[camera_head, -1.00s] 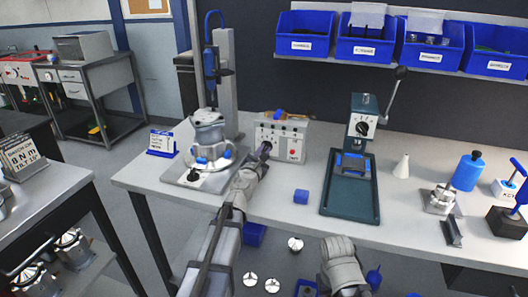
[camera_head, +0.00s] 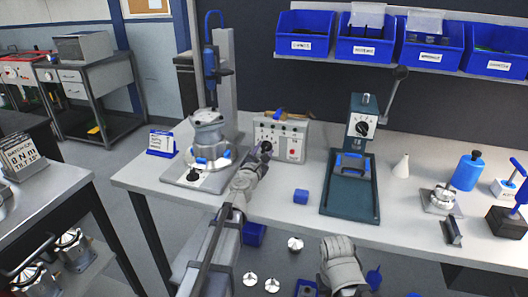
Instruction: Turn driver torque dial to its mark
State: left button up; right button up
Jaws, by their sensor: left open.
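The driver's controller is a pale grey box (camera_head: 292,139) with a row of dark knobs and a red button on its front. It stands on the bench, behind my left gripper. The dial's setting and its mark are too small to read. My left gripper (camera_head: 264,150) is open, close to the lower left of the box's front and partly covering it. I cannot tell whether it touches a knob. The blue driver (camera_head: 210,62) hangs on its grey column above a metal housing (camera_head: 208,133) in a fixture.
A small blue block (camera_head: 300,197) lies right of my left arm. A lever press (camera_head: 352,170) stands on the bench. Blue bins (camera_head: 303,36) sit on the shelf above.

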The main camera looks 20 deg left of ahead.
pick_arm(q)
jog(key=s, duration=0.7)
jog(key=shift+s+a, duration=0.1)
jog(key=shift+s, duration=0.25)
jog(key=shift+r, duration=0.1)
